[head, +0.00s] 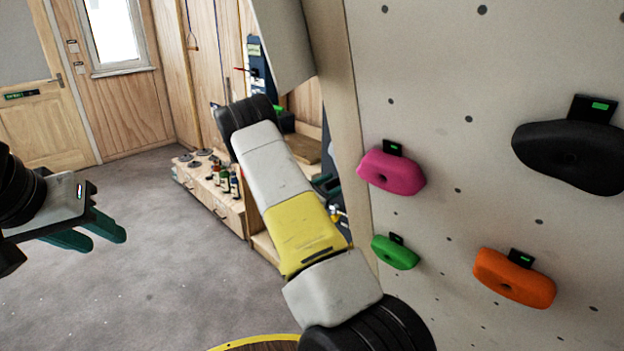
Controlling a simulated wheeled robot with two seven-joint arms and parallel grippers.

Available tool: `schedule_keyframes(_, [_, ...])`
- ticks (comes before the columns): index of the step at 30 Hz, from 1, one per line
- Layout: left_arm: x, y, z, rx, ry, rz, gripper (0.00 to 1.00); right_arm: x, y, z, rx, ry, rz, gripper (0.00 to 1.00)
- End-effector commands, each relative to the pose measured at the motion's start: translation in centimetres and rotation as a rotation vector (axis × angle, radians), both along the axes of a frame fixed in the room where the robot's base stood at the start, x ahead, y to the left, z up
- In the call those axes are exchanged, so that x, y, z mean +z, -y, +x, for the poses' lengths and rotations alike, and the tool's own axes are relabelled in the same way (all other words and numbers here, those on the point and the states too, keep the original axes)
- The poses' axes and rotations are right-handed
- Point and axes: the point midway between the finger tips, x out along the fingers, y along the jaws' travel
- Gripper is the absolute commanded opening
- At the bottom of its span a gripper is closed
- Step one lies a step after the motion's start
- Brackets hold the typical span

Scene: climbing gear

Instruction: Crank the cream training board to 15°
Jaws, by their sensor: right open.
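The cream training board (440,75) fills the right side of the head view, with a wooden edge along its left. It carries a pink hold (391,173), a green hold (394,252), an orange hold (514,277) and a black hold (572,155). My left gripper (95,232) is at the left over the floor, well away from the board, teal fingers apart and empty. My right arm crosses the middle. What looks like my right gripper (326,185) shows partly behind it, beside the board's edge, open. A small yellow and white part sits just below; I cannot clearly make out a crank.
A low wooden bench (212,192) with bottles and small gear stands along the back wall. A door (42,115) is at the far left. The grey carpet (150,275) is clear at left. A yellow-rimmed round edge (255,344) shows at the bottom.

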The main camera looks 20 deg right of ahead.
Motion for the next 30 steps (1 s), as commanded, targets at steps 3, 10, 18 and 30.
schedule_keyframes(3, [0.00,0.00,0.00,0.000,0.000,0.000,0.36,0.00,0.26,0.17,0.001,0.000,0.000,0.48])
schedule_keyframes(10, [0.00,0.00,0.00,0.000,0.000,0.000,0.36,-0.01,0.26,0.15,0.001,0.000,0.001,0.40])
schedule_keyframes(18, [0.00,0.00,0.00,0.000,0.000,0.000,0.36,-0.01,0.24,0.15,0.000,0.000,0.001,0.00])
schedule_keyframes(30, [0.00,0.00,0.00,0.000,0.000,0.000,0.36,-0.02,0.21,0.15,0.001,0.000,0.001,0.00])
